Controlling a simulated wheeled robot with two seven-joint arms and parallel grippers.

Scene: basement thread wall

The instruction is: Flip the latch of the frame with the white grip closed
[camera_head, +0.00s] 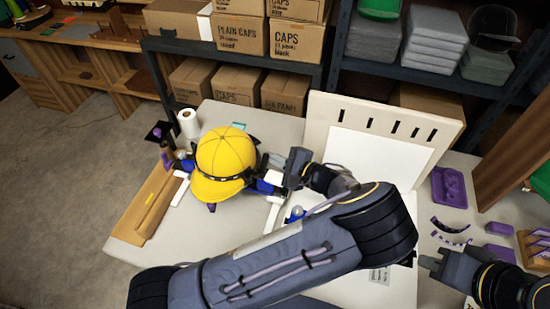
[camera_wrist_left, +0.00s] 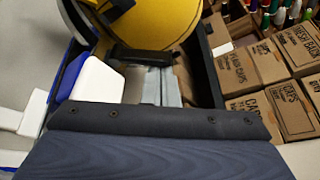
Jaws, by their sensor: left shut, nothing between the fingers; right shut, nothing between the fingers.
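The yellow cap (camera_head: 222,157) sits on a holder with blue and dark parts on the table. A white grip (camera_head: 273,178) shows at the holder's right side, and a larger white block on blue shows in the left wrist view (camera_wrist_left: 92,80). The latch itself I cannot make out clearly. My left gripper (camera_head: 290,170) is shut and empty, close to the right of the white grip; I cannot tell if it touches. My right gripper (camera_head: 430,262) is shut and empty at the right.
A white-faced board (camera_head: 375,160) stands behind my left arm. Cardboard strips (camera_head: 150,205) and a white roll (camera_head: 188,123) are at left. Purple parts (camera_head: 450,187) lie at right. Shelves of boxes (camera_head: 238,35) stand behind the table. The table's front left is clear.

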